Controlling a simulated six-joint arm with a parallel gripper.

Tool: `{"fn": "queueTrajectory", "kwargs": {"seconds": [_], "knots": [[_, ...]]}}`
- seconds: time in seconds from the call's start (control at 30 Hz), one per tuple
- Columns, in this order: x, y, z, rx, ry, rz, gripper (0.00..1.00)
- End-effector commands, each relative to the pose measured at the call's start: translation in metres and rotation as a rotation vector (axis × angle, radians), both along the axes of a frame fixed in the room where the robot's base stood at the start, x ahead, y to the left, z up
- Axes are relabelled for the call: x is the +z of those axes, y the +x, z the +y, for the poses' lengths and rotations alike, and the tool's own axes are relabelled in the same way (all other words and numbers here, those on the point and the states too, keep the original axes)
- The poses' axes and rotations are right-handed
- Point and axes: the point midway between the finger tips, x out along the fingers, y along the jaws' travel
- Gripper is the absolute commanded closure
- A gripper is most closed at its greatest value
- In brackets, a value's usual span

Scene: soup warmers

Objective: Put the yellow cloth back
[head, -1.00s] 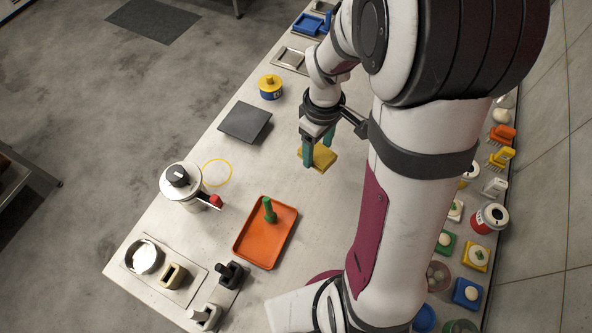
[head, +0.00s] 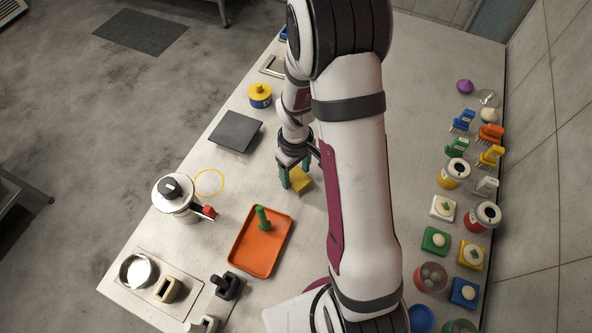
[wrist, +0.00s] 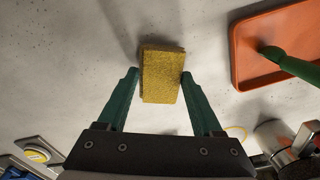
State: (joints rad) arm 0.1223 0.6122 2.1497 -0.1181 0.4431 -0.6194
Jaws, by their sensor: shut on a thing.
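The yellow cloth (head: 301,180) is a small block-like yellow piece, also in the wrist view (wrist: 161,76). My gripper (head: 295,174) has green fingers and is shut on the cloth, one finger at each side. In the wrist view my gripper (wrist: 158,74) shows the cloth at its fingertips, slightly tilted, with pale tabletop beyond. The cloth is right of and behind the orange tray; I cannot tell its exact height above the table. A thin yellow ring (head: 209,183) is marked on the table beside the pot.
The orange tray (head: 240,258) holds a green-handled tool (head: 263,217). A lidded pot (head: 174,197) with a red-tipped handle stands left. A dark square plate (head: 236,131) and a yellow-lidded jar (head: 260,95) lie behind. Many small items line the right edge. Bare table surrounds the gripper.

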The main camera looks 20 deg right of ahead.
Motion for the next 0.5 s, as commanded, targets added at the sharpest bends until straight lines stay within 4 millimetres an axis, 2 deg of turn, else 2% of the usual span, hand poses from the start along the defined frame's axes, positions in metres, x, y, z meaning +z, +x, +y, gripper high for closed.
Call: {"fn": "queueTrajectory", "kwargs": {"seconds": [0.3, 0.33, 0.5], "knots": [[-0.0034, 0.0002, -0.0002, 0.0, 0.0, -0.001, 0.85], [-0.0039, 0.0001, -0.0003, 0.0, 0.0, -0.001, 0.31], [-0.0034, 0.0002, -0.0003, 0.001, -0.001, -0.001, 0.03]]}}
